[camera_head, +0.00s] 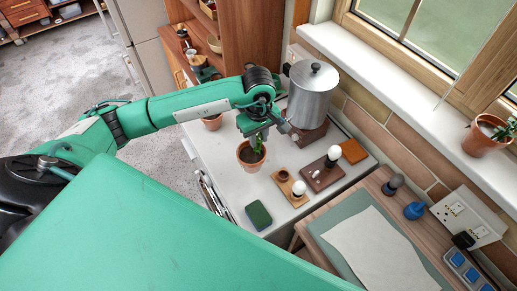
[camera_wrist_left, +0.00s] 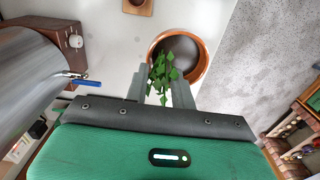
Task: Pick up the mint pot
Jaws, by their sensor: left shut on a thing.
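The mint pot (camera_head: 249,159) is a terracotta pot with dark soil and a green plant, upright on or just above the white counter; I cannot tell if its base touches. My left gripper (camera_head: 258,137) comes down from above at the plant and is shut on the mint pot. In the left wrist view, the pot's orange rim (camera_wrist_left: 203,66) shows beyond the fingers, and green leaves fill the space between the fingertips (camera_wrist_left: 160,80). The fingers hide where exactly they touch the pot. My right gripper is not in view.
A metal urn (camera_head: 311,97) stands close behind the gripper. A wooden table (camera_head: 372,184) adjoins at right.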

